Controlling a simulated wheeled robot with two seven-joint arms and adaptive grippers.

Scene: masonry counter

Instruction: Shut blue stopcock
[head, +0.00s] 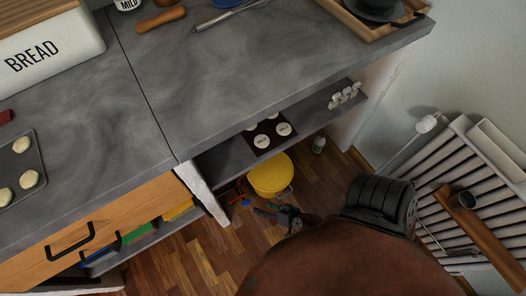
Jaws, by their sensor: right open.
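A small blue piece (246,202) shows low under the counter, close to a thin red piece; it may be the blue stopcock, but it is too small to tell its shape or whether it is open or shut. My right gripper (268,211) is low over the wooden floor, just right of the blue piece and below the yellow round lid. It is dark, open, and seems empty. It looks apart from the blue piece, though the depth is hard to judge. My left gripper is not in view.
A yellow round container (270,175) stands beside the gripper. Above it, a grey shelf (225,158) holds white-topped jars. The grey counter (235,75) overhangs at left. A white radiator (450,165) is at right.

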